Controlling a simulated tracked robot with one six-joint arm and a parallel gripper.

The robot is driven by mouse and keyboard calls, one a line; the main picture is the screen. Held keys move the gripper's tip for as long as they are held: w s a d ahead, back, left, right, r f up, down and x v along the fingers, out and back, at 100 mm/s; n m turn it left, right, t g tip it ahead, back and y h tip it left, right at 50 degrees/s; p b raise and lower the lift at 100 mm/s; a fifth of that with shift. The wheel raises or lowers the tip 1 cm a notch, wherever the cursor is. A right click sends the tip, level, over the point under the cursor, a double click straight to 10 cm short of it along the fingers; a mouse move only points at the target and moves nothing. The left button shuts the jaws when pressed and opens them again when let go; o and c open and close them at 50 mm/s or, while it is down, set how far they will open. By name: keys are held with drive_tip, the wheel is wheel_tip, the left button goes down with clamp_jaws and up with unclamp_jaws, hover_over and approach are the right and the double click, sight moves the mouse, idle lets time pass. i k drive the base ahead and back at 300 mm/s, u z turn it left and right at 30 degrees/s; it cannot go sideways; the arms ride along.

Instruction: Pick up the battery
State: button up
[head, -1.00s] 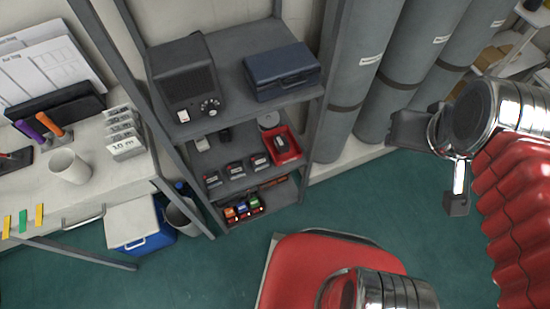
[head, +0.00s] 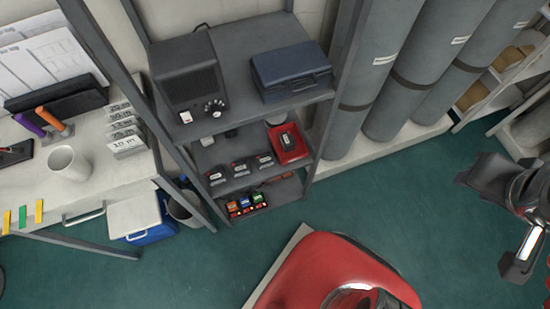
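Several dark, red-marked blocks that look like batteries (head: 241,167) stand in a row on the middle shelf of the grey rack. Another similar battery (head: 287,140) lies in a red tray (head: 301,155) at the right end of that shelf. Which one the task means, I cannot tell. My gripper (head: 496,224) is at the right edge, far to the right of the rack. Its two dark fingers are wide apart, with nothing seen between them. Part of it is cut off by the frame.
A black radio-like box (head: 187,82) and a blue case (head: 291,72) stand on the top shelf (head: 232,65). Small coloured items (head: 245,202) sit on the bottom shelf. Tall grey cylinders (head: 410,85) stand right of the rack. Green floor (head: 420,200) before them is clear.

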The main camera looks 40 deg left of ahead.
sight(264, 160)
drive_tip(key=z, duration=0.1)
drive_tip(key=k, duration=1.35)
drive_tip(key=u, duration=1.85)
drive_tip(key=i, duration=0.9)
drive_tip(key=u, duration=0.05)
